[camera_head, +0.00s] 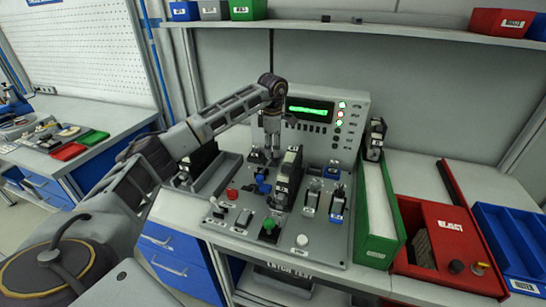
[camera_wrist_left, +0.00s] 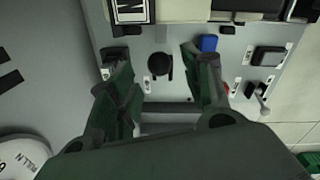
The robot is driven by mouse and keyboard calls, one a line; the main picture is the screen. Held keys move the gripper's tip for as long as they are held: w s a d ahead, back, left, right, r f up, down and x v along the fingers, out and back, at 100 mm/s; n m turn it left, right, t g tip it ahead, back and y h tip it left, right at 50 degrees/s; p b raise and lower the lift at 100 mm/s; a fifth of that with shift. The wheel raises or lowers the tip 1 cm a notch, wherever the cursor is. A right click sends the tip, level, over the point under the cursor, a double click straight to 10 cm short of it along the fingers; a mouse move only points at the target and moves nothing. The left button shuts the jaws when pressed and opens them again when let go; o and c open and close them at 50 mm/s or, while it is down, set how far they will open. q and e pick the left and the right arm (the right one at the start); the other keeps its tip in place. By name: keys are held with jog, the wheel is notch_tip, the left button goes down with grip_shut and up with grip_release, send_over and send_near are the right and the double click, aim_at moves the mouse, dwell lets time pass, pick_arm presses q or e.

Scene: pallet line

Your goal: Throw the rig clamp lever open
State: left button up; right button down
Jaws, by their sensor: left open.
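The grey test panel (camera_head: 318,235) stands on the bench with a dark upright unit (camera_head: 288,178) in its middle. My left gripper (camera_head: 271,150) points down over the panel's back left part, beside the dark unit. In the left wrist view its two fingers (camera_wrist_left: 160,80) are spread, with a round black knob (camera_wrist_left: 159,65) on the panel showing between them, not gripped. A small blue part (camera_wrist_left: 208,43) is close to one fingertip; a blue part (camera_head: 263,186) also shows below the gripper in the head view. I cannot tell for sure which part is the clamp lever. My right gripper is not seen.
A display box (camera_head: 325,130) with a green readout stands behind the panel. A green bin (camera_head: 380,250), red box (camera_head: 450,225) and blue tray (camera_head: 515,240) stand at the right.

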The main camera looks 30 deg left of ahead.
aim_at(267, 164)
pick_arm(q)
notch_tip(267, 164, down, 3)
jog(key=shift+w+f, duration=0.1)
jog(key=shift+f, duration=0.65)
jog(key=c, duration=1)
jog(key=shift+a, duration=0.1)
grip_shut()
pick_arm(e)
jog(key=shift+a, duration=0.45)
